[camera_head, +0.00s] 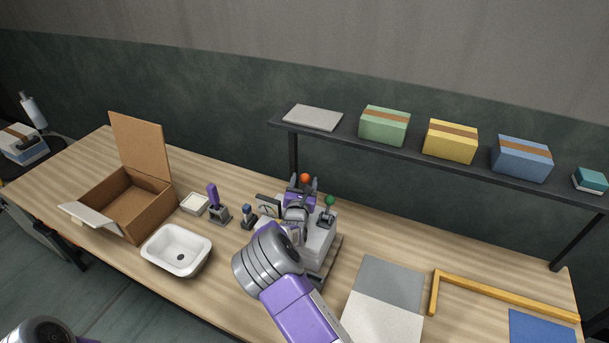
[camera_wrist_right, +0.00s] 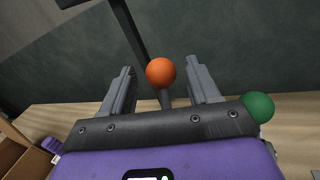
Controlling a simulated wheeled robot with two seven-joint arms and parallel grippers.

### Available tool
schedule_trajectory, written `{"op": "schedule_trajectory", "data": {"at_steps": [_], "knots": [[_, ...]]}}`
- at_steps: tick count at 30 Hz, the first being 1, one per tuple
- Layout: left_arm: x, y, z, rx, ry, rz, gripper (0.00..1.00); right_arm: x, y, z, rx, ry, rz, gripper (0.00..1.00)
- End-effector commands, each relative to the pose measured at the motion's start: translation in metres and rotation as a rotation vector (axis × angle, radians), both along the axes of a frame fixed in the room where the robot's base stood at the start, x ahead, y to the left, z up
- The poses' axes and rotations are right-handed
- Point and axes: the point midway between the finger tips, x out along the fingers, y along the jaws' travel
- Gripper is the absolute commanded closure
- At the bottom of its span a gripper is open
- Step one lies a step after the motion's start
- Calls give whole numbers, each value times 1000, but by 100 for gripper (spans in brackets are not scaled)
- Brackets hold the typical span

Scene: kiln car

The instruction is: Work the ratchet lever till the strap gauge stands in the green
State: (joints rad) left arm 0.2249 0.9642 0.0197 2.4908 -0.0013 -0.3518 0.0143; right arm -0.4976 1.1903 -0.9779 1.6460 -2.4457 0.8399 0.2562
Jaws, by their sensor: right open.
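An orange ball knob (camera_head: 305,177) tops a lever on the grey machine (camera_head: 319,243) at the middle of the bench. A second lever with a green knob (camera_head: 329,201) stands to its right. My right gripper (camera_head: 304,184) is open, its fingers either side of the orange knob. In the right wrist view the orange knob (camera_wrist_right: 160,71) shows between the two fingers, with gaps on both sides. The green knob (camera_wrist_right: 258,107) shows outside the right finger. A small pale dial (camera_head: 268,210), perhaps the gauge, is partly hidden by my gripper; its reading is too small to tell. My left gripper is out of view.
An open cardboard box (camera_head: 128,205) and a white basin (camera_head: 177,249) stand left of the machine. A purple-handled device (camera_head: 215,203) stands nearer it. A shelf (camera_head: 345,140) with several boxes runs behind. A grey-white mat (camera_head: 388,300) and yellow angle (camera_head: 500,290) lie right.

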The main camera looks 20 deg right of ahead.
Motion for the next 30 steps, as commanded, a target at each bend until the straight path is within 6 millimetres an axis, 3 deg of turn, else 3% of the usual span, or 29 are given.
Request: {"op": "schedule_trajectory", "data": {"at_steps": [9, 20, 30], "knots": [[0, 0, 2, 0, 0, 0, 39, 27, -19, -1, 0, 2, -2, 39], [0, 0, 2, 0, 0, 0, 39, 31, -21, -1, 2, 3, -2, 39], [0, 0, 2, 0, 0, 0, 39, 30, -21, -1, 2, 3, -2, 88]]}}
